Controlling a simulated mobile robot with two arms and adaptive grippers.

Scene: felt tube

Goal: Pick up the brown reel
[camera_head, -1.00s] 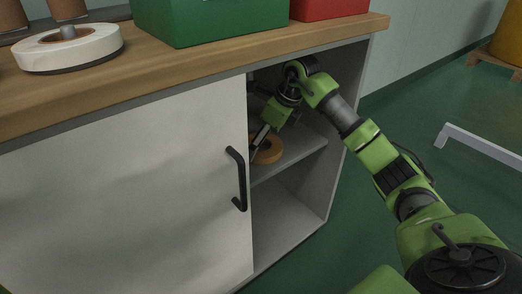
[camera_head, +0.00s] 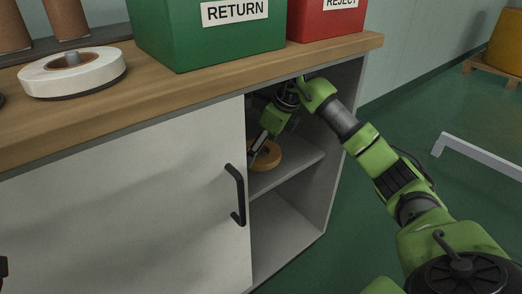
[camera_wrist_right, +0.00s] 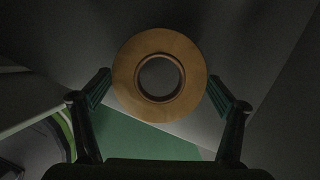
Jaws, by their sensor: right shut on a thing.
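The brown reel (camera_head: 266,155) is a flat ring inside the open right part of the cabinet, at the shelf; the sliding door's edge and my gripper partly hide it. In the right wrist view the reel (camera_wrist_right: 160,42) faces the camera, its dark round hole in the middle. My right gripper (camera_head: 257,142) reaches into the cabinet from the right and is shut on the reel. In the wrist view my fingers (camera_wrist_right: 160,90) lie against its left and right sides. I cannot tell for sure whether the reel touches the shelf. My left gripper is not recognisable in view.
The white door (camera_head: 120,210) with a black handle (camera_head: 237,195) stands close left of the reel. The cabinet's right side wall (camera_head: 340,130) and wooden top (camera_head: 110,105) bound the opening. On top are a white reel (camera_head: 92,74), a green RETURN bin (camera_head: 215,40) and a red REJECT bin (camera_head: 330,20).

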